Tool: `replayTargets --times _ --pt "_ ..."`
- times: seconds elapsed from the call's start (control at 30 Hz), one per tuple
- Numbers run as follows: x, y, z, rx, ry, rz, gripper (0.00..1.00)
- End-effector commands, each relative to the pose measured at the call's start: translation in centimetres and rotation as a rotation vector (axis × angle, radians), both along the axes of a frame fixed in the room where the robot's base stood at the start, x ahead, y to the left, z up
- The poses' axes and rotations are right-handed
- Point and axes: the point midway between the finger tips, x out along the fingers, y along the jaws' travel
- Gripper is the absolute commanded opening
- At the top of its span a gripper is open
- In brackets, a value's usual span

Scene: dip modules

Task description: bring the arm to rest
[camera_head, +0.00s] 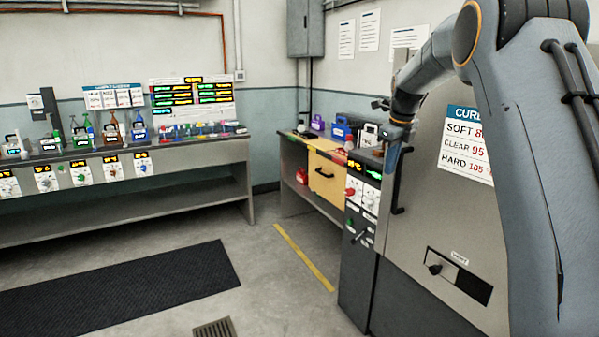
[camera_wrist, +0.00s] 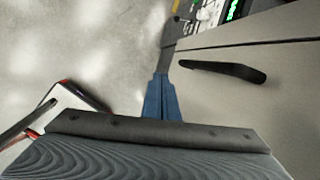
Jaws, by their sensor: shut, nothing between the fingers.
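My arm comes down from the upper right of the head view, and my gripper (camera_head: 391,160) hangs from its end in front of the grey curing machine (camera_head: 420,215). In the wrist view the two blue fingers of my gripper (camera_wrist: 161,80) lie together with nothing between them. The machine's black door handle (camera_wrist: 222,70) is to the right of the fingertips in the wrist view, with a visible gap. In the head view the handle (camera_head: 399,185) is just beside and below the gripper. My arm hides part of the machine's front.
A bench (camera_head: 125,195) with bottles and labelled modules stands along the left wall. A corner bench (camera_head: 327,180) with a yellow drawer front and coloured cases stands behind the machine. A black mat (camera_head: 115,290) and a yellow floor line (camera_head: 304,257) lie on open floor.

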Motion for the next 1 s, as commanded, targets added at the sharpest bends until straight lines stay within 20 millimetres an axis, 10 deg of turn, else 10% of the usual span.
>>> replayTargets --times 1.0 --pt "-42.3 9.6 -16.1 -0.419 0.126 2.34 0.0"
